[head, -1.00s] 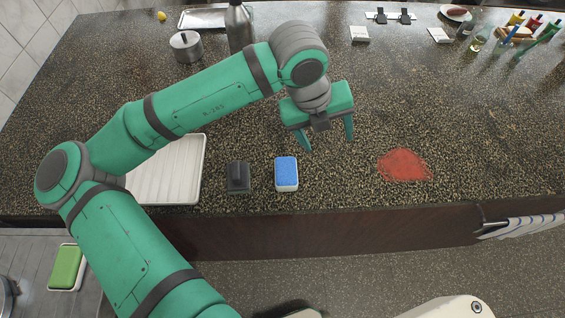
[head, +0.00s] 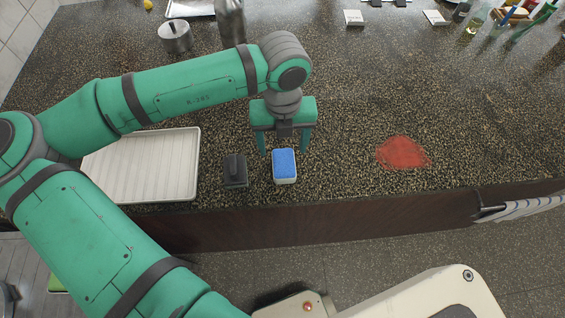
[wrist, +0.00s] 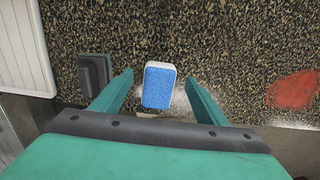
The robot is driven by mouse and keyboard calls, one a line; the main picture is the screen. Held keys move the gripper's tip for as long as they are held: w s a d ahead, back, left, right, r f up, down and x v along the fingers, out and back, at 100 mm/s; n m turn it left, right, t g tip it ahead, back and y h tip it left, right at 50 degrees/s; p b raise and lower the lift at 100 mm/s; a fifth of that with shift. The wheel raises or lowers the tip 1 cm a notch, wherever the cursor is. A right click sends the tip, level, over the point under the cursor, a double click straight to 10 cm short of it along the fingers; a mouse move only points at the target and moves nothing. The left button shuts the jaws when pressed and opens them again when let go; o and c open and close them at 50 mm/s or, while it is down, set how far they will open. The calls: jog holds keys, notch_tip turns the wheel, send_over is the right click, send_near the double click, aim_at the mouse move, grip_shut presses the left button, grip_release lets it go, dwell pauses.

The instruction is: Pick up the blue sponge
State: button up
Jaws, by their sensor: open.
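The blue sponge (head: 284,163) has a blue top and a white lower layer. It lies on the speckled counter near its front edge. In the wrist view the sponge (wrist: 159,86) shows between and beyond my two fingers. My gripper (head: 284,148) points down with its fingers apart, just behind and above the sponge in the head view. My gripper also shows open and empty in the wrist view (wrist: 160,90), with one finger on each side of the sponge. I cannot tell the exact height of the fingertips above the counter.
A dark block with a handle (head: 235,170) stands close to the left of the sponge. A white ribbed tray (head: 145,165) lies farther left. A red powder patch (head: 403,152) is to the right. A pot (head: 174,37) and a steel bottle (head: 230,22) stand behind my arm.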

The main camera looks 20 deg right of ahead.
aim_at(283, 155)
jog(key=f, duration=0.1)
jog(key=s+f, duration=0.1)
jog(key=f, duration=0.1)
jog(key=shift+f, duration=0.3)
jog(key=shift+w+a+f, duration=0.1)
jog(key=shift+w+f, duration=0.05)
jog(key=shift+f, duration=0.25)
jog(key=c, duration=1.2)
jog(key=shift+r, duration=0.1)
